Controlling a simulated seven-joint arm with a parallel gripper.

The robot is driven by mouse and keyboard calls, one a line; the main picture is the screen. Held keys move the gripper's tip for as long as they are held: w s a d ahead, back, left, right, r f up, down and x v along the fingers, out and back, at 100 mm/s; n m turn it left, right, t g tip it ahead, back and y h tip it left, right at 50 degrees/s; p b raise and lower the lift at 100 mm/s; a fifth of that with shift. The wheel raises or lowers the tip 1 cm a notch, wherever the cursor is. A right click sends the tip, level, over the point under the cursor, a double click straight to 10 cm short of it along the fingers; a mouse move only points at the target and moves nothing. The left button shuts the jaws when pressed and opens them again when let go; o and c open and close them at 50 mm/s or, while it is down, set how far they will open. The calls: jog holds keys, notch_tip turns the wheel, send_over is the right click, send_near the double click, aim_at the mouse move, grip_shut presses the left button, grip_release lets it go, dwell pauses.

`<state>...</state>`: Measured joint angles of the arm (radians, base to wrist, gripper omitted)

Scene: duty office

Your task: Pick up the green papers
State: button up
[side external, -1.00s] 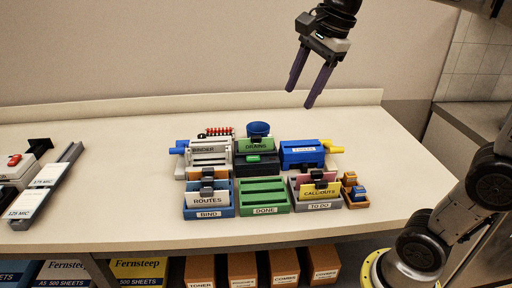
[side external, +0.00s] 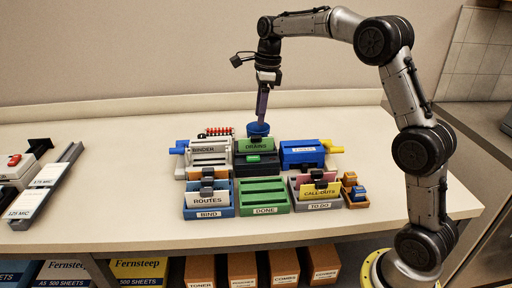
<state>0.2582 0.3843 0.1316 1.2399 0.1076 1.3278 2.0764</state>
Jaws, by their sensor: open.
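The green papers, labelled DRAINS (side external: 257,145), stand upright in the black holder (side external: 258,168) at the middle of the back row. My gripper (side external: 262,120) points down just behind and above them, in front of or over the blue cup (side external: 258,129). Its purple fingers overlap each other in this view, so the gap between them is hidden. It is open and holds nothing that I can see. I cannot tell whether a fingertip touches the cup or the papers.
The grey BINDER device (side external: 208,155) stands left and the blue device (side external: 302,153) right. In front are the blue BIND tray (side external: 209,212), the green DONE tray (side external: 264,210) and the grey TO DO tray (side external: 319,205).

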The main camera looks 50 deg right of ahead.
aim_at(256, 136)
jog(key=shift+w+a+f, duration=0.15)
jog(key=shift+f, duration=1.3)
jog(key=shift+w+a+f, duration=0.15)
jog(key=shift+f, duration=1.3)
jog(key=shift+w+a+f, duration=0.15)
jog(key=shift+f, duration=1.3)
grip_shut()
